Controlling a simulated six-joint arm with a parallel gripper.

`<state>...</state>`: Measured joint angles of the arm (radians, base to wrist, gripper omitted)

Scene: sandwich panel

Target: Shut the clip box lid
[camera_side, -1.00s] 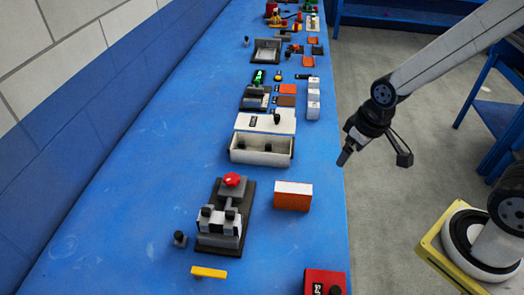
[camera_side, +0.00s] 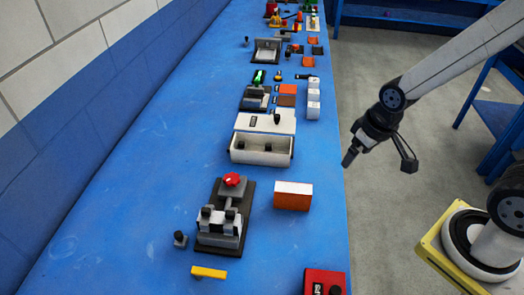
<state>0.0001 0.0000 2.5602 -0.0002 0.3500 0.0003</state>
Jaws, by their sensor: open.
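The clip box (camera_side: 261,158) is a white open box in the middle of the blue table, with dark round items inside. Its white lid (camera_side: 265,122) stands open on the far side of the box, with a small black knob and a dark label on it. My gripper (camera_side: 349,159) is to the right of the box, past the table's right edge, pointing down and to the left. It is apart from the box and the lid and holds nothing that I can see. The finger gap is too small to make out.
An orange block (camera_side: 293,196) sits in front of the box to the right. A dark fixture with a red knob (camera_side: 232,180) stands nearer the camera. White blocks (camera_side: 313,103) stand beyond the lid's right side. The table's left strip is clear.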

